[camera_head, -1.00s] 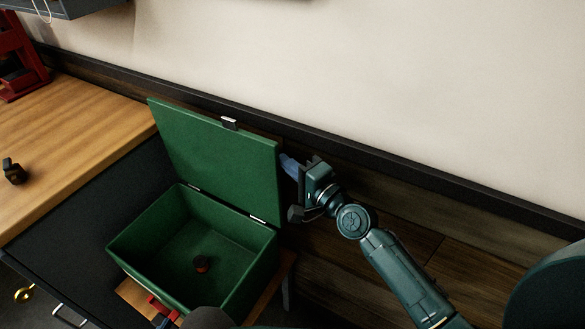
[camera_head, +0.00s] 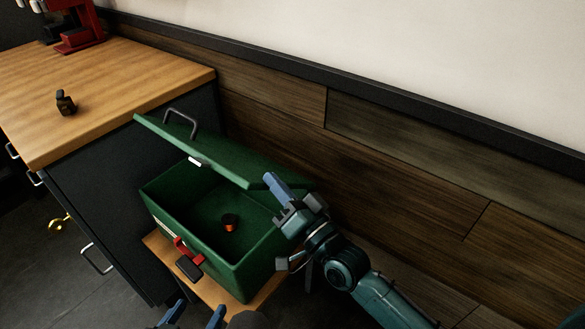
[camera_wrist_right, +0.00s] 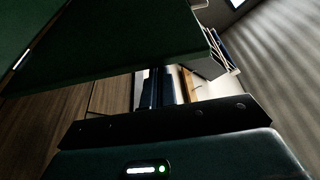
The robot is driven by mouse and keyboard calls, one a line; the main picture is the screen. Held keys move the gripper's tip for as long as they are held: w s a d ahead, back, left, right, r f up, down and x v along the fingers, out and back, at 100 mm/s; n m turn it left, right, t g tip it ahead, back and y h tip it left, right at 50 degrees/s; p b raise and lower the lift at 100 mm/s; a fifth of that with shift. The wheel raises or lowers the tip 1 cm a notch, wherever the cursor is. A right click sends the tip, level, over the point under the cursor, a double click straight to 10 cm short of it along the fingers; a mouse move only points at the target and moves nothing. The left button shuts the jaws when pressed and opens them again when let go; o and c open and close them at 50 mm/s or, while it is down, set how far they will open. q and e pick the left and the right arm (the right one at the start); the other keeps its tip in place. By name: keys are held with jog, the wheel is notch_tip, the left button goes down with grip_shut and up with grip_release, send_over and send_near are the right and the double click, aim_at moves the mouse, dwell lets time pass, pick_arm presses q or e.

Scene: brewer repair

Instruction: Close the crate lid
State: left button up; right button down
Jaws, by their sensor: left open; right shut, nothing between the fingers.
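The green crate (camera_head: 225,265) stands open, with its lid (camera_head: 215,152) tilted partway down over it. A dark grip handle (camera_head: 181,122) is on the lid's upper face. My right gripper (camera_head: 272,184) is shut and empty at the lid's right end, against or very close to its edge; I cannot tell if they touch. In the right wrist view the lid (camera_wrist_right: 100,40) fills the upper left, with the blue fingers (camera_wrist_right: 158,88) below it. My left gripper (camera_head: 195,316) is open at the bottom edge, in front of the crate, apart from it.
A small dark part with an orange band (camera_head: 230,222) lies inside the crate. The crate rests on a wooden stand (camera_head: 160,245) beside a wood-topped cabinet (camera_head: 120,85). A wall with wooden panels (camera_head: 400,150) is behind.

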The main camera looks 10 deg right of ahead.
pick_arm(q)
jog(key=f+b, duration=0.1)
jog(key=b, duration=0.2)
jog(key=f+m+b, duration=0.1)
jog(key=f+b, duration=0.1)
jog(key=b, duration=0.1)
jog(key=f+m+b, duration=0.1)
jog(key=f+b, duration=0.1)
jog(key=b, duration=0.1)
jog(key=shift+w+d+f+t+b, duration=0.15)
jog(key=shift+d+t+b, duration=0.1)
jog(key=shift+t+b, duration=0.15)
pick_arm(e)
jog(key=s+a+f+n+g+y, duration=0.1)
jog(key=s+a+f+n+y, duration=0.1)
jog(key=f+n, duration=0.3)
jog(key=s+a+f+n+g+y, duration=0.1)
jog(key=s+a+f+n+y, duration=0.1)
jog(key=f+n, duration=0.4)
notch_tip(320, 180, down, 4)
jog(key=shift+s+a+f, duration=0.15)
jog(key=shift+s+a, duration=0.25)
jog(key=shift+s, duration=0.05)
